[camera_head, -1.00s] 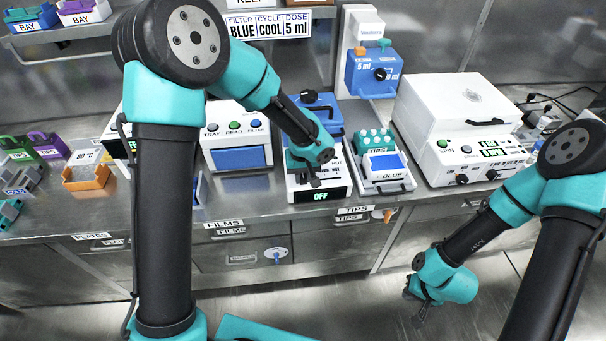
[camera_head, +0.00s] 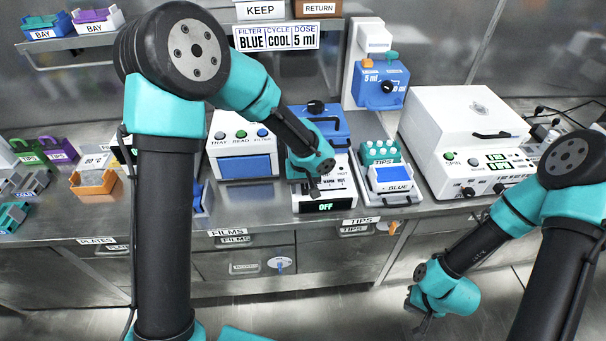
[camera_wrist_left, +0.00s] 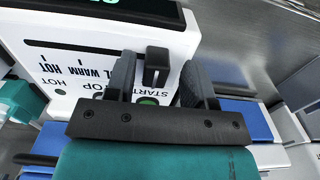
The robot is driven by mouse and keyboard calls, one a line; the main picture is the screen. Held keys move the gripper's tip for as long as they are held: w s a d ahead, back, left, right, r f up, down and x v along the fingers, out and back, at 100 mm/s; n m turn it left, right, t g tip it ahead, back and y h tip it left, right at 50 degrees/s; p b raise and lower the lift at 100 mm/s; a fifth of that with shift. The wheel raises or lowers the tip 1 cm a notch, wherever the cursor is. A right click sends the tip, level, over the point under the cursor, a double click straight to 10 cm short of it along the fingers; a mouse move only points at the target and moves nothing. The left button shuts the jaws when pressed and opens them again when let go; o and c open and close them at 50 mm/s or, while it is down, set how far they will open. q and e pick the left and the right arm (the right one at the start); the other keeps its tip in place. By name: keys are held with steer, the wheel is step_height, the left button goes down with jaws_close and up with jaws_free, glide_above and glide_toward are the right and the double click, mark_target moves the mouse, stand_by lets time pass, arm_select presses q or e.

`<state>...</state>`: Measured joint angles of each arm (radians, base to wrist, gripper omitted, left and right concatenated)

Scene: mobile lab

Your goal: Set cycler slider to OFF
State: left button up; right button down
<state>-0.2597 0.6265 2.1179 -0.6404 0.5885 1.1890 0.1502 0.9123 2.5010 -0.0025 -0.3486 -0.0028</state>
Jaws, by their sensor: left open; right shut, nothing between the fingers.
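The cycler (camera_head: 340,200) is a white unit with a blue lid, and its front display (camera_head: 323,206) reads OFF. In the left wrist view the cycler's panel (camera_wrist_left: 75,55) appears upside down, with a slot and the labels HOT, WARM and a partly hidden one. The dark slider knob (camera_wrist_left: 157,63) stands at the slot's right part, beyond WARM; the label beside it is hidden. My left gripper (camera_head: 313,192) is over the cycler's front. Its open fingers (camera_wrist_left: 158,82) stand either side of the knob; contact is unclear. My right gripper (camera_head: 412,312) is shut and empty, low in front of the bench.
A reader (camera_head: 241,140) with a blue front stands left of the cycler. A tips rack (camera_head: 380,152) and BLUE tray (camera_head: 392,183) stand close on its right. A white centrifuge-like box (camera_head: 465,120) is further right. Signs above read BLUE, COOL, 5 ml.

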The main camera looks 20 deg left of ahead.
mark_target(303, 186)
arm_select(q)
step_height(303, 186, up, 17)
steer(key=shift+r, duration=0.15)
stand_by(0.5)
